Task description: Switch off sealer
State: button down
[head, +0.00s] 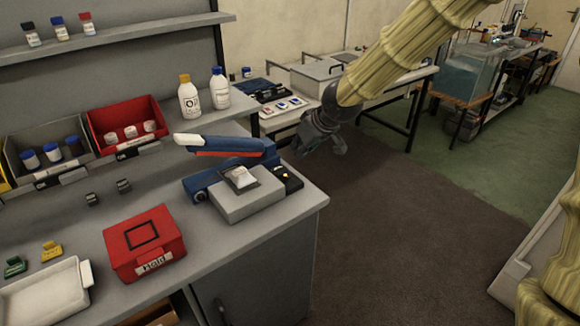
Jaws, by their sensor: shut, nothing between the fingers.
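The sealer (207,187) stands on the grey workbench near its right end. It is blue, with a raised lever arm that has a white handle end and a red-orange strip underneath. A small black panel (290,181) with a yellow mark sits at its right end; the switch setting is too small to tell. A small pouch (240,177) lies on a grey block (249,197) in front of the sealer. My gripper (318,150) is shut and empty, in the air to the right of and beyond the sealer, apart from it.
A red box (146,243) and a white tray (45,297) stand on the bench to the left. Two bottles (190,97) stand behind the sealer. Bins with small jars line the back. Open floor (400,220) lies right of the bench.

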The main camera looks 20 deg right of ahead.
jog(key=shift+w+d+r, duration=0.2)
jog(key=shift+w+r, duration=0.05)
jog(key=shift+r, duration=0.2)
jog(key=shift+w+d+r, duration=0.15)
jog(key=shift+w+r, duration=0.05)
jog(key=shift+r, duration=0.25)
jog(key=shift+d, duration=0.1)
jog(key=shift+f, duration=0.15)
send_over(284, 173)
jog(key=s+d, duration=0.1)
jog(key=s, duration=0.1)
notch_tip(284, 173, down, 8)
jog(key=shift+s+r, duration=0.1)
jog(key=shift+s, duration=0.05)
notch_tip(284, 173, down, 2)
jog(key=shift+s+d, duration=0.1)
jog(key=shift+s+f, duration=0.15)
jog(key=shift+f, duration=0.85)
jog(key=shift+f, duration=0.15)
